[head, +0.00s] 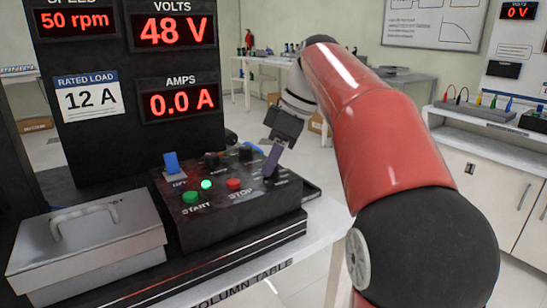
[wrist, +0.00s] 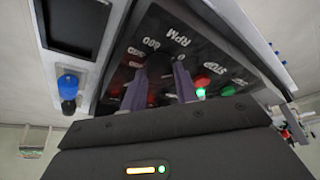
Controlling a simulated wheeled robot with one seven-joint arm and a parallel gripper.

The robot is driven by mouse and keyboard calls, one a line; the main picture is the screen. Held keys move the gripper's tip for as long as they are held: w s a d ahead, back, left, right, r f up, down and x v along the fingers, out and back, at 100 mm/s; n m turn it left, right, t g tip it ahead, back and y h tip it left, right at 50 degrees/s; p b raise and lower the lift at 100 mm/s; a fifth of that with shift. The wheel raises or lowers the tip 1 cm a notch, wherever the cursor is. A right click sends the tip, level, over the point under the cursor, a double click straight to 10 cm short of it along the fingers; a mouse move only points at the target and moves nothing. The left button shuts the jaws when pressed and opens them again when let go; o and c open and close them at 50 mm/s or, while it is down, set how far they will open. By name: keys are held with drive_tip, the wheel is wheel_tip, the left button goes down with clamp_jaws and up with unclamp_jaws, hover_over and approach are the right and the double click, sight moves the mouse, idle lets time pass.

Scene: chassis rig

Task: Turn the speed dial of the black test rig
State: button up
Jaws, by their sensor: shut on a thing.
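The black test rig's control box (head: 215,215) stands on the table, with a green START button, a red STOP button and a lit green light on its sloped top. My gripper (head: 271,163) reaches down to the box's right rear corner. In the wrist view its two purple-grey fingers (wrist: 159,86) are shut on the dark speed dial (wrist: 157,66), beside the RPM and 600 markings. The dial is mostly hidden by the fingers, so its pointer cannot be read. The speed display (head: 76,20) on the rig reads 50 rpm.
A grey metal case (head: 85,242) with a handle sits left of the control box. Displays read 48 V and 0.0 A. Open floor lies behind the table.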

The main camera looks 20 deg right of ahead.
sight(288, 176)
drive_tip(key=o, duration=1)
drive_tip(key=shift+v, duration=3.9)
drive_tip(key=shift+a, duration=0.1)
drive_tip(key=s+a+f+m+t+h, duration=0.1)
drive_tip(key=s+f+m, duration=0.3)
drive_tip(key=s+f, duration=0.3)
drive_tip(key=s+a+f+m+t+h, duration=0.1)
drive_tip(key=s+f+m, duration=0.3)
drive_tip(key=f, duration=0.6)
drive_tip(key=s+a+f+m+t+h, duration=0.1)
drive_tip(key=s+f+m, duration=0.3)
drive_tip(key=s+f, duration=0.5)
drive_tip(key=shift+s+f+m+t+h, duration=0.1)
drive_tip(key=shift+s+m+t+h, duration=0.25)
drive_tip(key=shift+h, duration=0.25)
